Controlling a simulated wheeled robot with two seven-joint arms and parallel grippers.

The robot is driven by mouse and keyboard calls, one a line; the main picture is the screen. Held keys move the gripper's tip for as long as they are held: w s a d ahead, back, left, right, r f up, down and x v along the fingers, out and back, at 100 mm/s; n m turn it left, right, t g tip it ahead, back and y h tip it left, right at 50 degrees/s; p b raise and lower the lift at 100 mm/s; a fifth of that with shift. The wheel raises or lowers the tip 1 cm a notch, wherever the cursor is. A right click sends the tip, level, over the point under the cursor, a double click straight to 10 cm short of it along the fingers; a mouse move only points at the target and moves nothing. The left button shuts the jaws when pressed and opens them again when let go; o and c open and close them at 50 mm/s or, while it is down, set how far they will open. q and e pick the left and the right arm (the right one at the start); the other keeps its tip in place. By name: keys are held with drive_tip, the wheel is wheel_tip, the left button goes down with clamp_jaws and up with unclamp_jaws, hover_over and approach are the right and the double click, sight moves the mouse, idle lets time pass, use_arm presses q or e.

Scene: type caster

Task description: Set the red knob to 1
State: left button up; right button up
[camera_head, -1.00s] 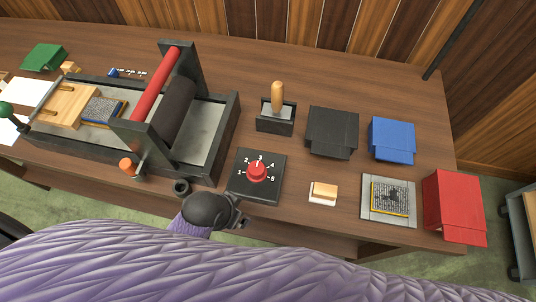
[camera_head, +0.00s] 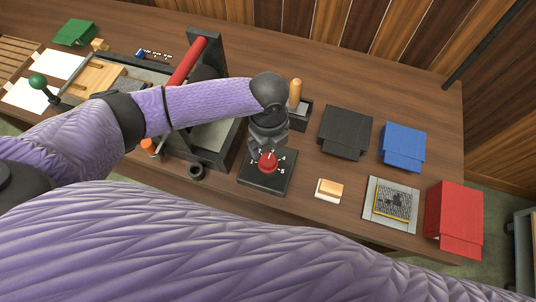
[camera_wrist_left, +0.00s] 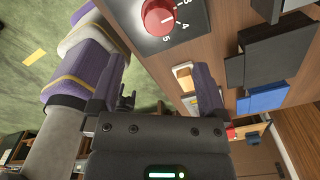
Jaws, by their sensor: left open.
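The red knob (camera_head: 268,163) sits on a dark square dial plate (camera_head: 265,181) with white numbers, near the table's front edge. Its white mark points to the far side, around 3 or 4; I cannot tell exactly. In the left wrist view the knob (camera_wrist_left: 158,17) is at the top, with 4 and 5 readable beside it. My left gripper (camera_head: 264,147) hangs over the far side of the knob and hides some numbers. In the left wrist view my gripper (camera_wrist_left: 162,82) has its fingers apart with nothing between them. My right gripper is not in view.
A press with a red bar (camera_head: 187,62) stands left of the dial. A wooden-handled tool (camera_head: 296,92) stands behind. A black box (camera_head: 345,132), blue box (camera_head: 402,146), red box (camera_head: 455,218), small wood-topped block (camera_head: 330,189) and grey plate (camera_head: 374,211) lie to the right.

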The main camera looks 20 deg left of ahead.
sight(268, 159)
use_arm(q)
wheel_tip(268, 159, down, 10)
drive_tip(key=b, duration=0.3)
drive_tip(key=shift+a, duration=0.1)
drive_tip(key=shift+r, duration=0.1)
drive_tip(key=shift+c, duration=0.2)
drive_tip(key=c, duration=1.2)
